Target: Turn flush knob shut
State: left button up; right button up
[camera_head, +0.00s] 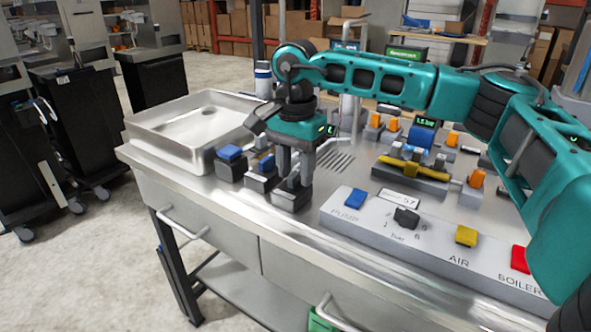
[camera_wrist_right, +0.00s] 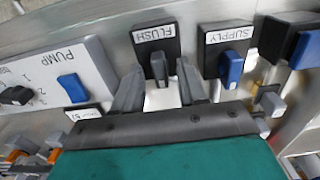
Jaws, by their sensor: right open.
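The flush knob is a small dark lever (camera_wrist_right: 158,69) on a black block labelled FLUSH in the right wrist view. In that view the lever runs up and down the picture. My right gripper (camera_wrist_right: 160,88) is open, with one finger on each side of the lever. I cannot tell whether the fingers touch it. In the head view my right gripper (camera_head: 293,177) points down over the flush block (camera_head: 291,199), and the fingers hide the lever. My left gripper is not in view.
The SUPPLY block with a blue lever (camera_wrist_right: 231,68) stands close beside the flush block. Another blue-topped block (camera_head: 230,163) is near the steel sink tray (camera_head: 159,134). A sloped panel (camera_head: 353,216) with PUMP, AIR and BOILER switches stands to the right. Orange-knobbed valves (camera_head: 392,124) are behind.

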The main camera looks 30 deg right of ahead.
jog(key=shift+f, duration=0.2)
grip_shut()
dwell(0.3)
